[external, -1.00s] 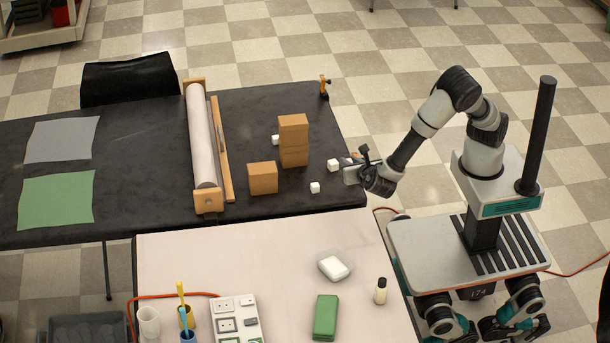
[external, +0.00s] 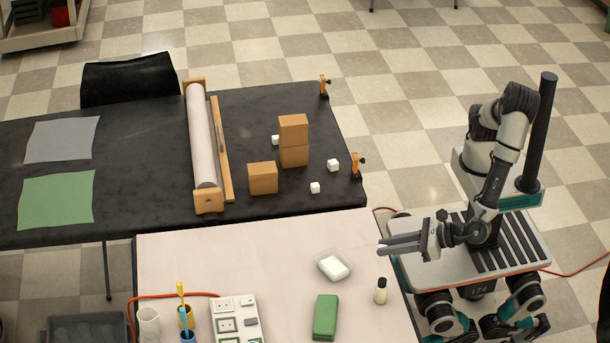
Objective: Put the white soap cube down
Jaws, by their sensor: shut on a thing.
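Three white soap cubes stand apart on the black table: one (external: 333,165) near its right edge, one (external: 314,187) nearer the front, and one (external: 275,140) partly hidden behind the stacked brown blocks. My gripper (external: 382,248) is over the right edge of the pale table, pointing left and clear of these cubes.
Brown blocks (external: 293,127) and a roller (external: 201,135) stand on the black table. The pale table (external: 210,260) holds a soap dish (external: 322,276) with a white bar, a green block (external: 325,317) and a small bottle (external: 381,290). An orange clamp (external: 357,165) grips the black table's edge.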

